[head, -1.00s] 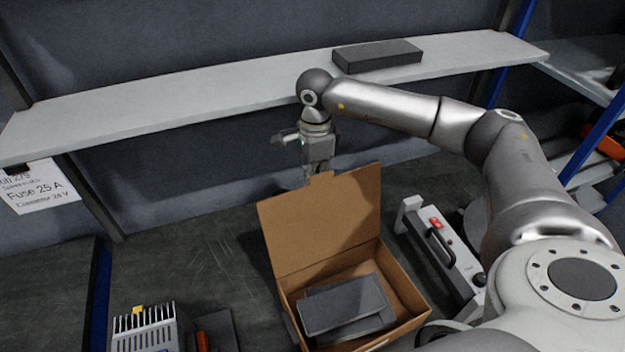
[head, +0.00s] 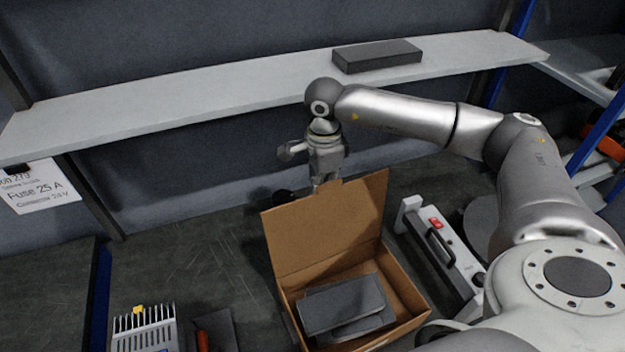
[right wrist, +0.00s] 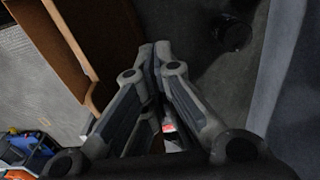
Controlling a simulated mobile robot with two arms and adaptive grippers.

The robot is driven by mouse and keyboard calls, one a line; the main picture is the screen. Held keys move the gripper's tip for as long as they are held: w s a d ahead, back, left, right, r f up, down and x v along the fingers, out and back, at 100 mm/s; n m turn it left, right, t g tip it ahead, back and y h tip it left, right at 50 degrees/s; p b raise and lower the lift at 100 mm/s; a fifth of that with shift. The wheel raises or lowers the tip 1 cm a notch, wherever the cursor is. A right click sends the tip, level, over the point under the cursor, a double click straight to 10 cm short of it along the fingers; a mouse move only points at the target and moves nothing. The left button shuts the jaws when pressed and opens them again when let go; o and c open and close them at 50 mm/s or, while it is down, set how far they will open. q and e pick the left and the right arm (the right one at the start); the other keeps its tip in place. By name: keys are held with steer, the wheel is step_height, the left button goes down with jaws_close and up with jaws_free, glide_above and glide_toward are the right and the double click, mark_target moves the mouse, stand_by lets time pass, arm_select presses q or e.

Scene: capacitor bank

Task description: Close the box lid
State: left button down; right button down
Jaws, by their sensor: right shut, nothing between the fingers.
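A brown cardboard box (head: 408,296) stands on the dark surface with its lid (head: 326,230) raised at the back. Grey-black flat blocks (head: 342,303) lie inside it. My right gripper (head: 318,188) is behind the lid at its top edge, pointing down; the lid hides its fingertips in the head view. In the right wrist view the fingers (right wrist: 155,52) are shut and empty, beside the brown lid (right wrist: 100,35). Whether they touch the lid I cannot tell. My left gripper is not in view.
A grey shelf (head: 200,105) with a dark flat box (head: 377,56) runs behind my right arm. A white device with a red switch (head: 437,224) stands right of the box. A finned grey unit (head: 143,330) is at the front left.

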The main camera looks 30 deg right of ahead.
steer(key=s+a+b, duration=0.2)
steer(key=s+b, duration=0.1)
steer(key=s, duration=1.1)
stand_by(1.1)
